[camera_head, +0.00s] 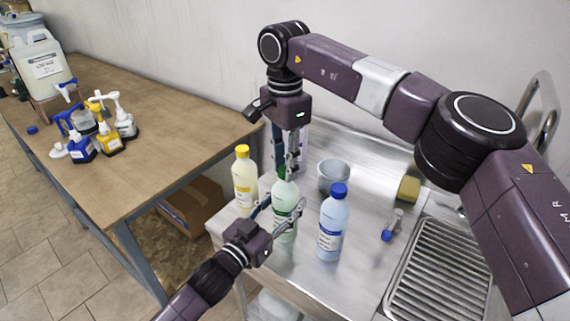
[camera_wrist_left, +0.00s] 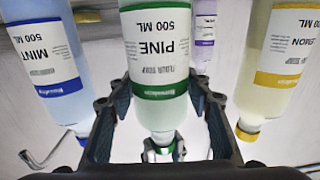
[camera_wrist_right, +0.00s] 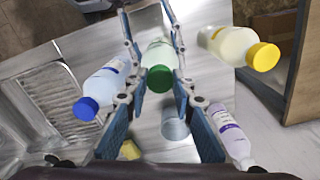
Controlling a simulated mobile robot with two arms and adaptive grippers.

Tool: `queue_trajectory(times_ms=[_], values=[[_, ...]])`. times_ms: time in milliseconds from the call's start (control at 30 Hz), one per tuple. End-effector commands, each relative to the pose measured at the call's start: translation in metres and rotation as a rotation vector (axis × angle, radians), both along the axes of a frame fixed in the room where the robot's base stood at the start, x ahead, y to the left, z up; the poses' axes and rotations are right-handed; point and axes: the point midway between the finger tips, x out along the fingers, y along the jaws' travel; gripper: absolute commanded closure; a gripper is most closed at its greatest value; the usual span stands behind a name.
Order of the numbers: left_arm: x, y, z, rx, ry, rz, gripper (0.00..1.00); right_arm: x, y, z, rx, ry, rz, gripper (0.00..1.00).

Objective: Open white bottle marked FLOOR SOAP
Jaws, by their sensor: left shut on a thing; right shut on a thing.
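The pale green bottle (camera_head: 285,192) stands upright on the metal counter; its label reads FLOOR SOAP, PINE, 500 ML in the left wrist view (camera_wrist_left: 158,50). Its green cap (camera_wrist_right: 159,78) is on, seen from above in the right wrist view. My left gripper (camera_head: 281,212) is shut around the bottle's body, with a finger on each side. My right gripper (camera_head: 289,166) comes down from above and is shut on the green cap, which its fingers partly hide in the head view.
Close by stand a yellow-capped bottle (camera_head: 245,180), a blue-capped MINT bottle (camera_head: 332,228) and a purple-labelled bottle (camera_wrist_right: 230,134). A grey cup (camera_head: 334,178), a sponge (camera_head: 408,189) and a small blue-ended item (camera_head: 392,226) lie right. A wooden table (camera_head: 160,165) holds pump bottles.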

Motion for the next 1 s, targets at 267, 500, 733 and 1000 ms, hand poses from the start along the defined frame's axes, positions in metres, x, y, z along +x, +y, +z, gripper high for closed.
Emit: queue_trajectory(times_ms=[267,500,733,1000], values=[[-0.0007,-0.0009,-0.0008,0.0,0.001,-0.002,1.0,0.0004,-0.0003,0.0004,0.0,-0.001,0.517,1.0],[-0.0007,-0.0009,-0.0008,0.0,0.001,-0.002,1.0,0.0005,-0.0006,0.0005,0.0,-0.002,0.718,1.0],[-0.0005,-0.0006,-0.0009,-0.001,0.002,-0.001,1.0,0.0006,-0.0007,0.0005,0.0,-0.002,0.718,1.0],[-0.0004,-0.0004,-0.0009,-0.001,0.003,-0.001,1.0,0.0004,-0.0006,0.0004,0.0,-0.002,0.717,1.0]])
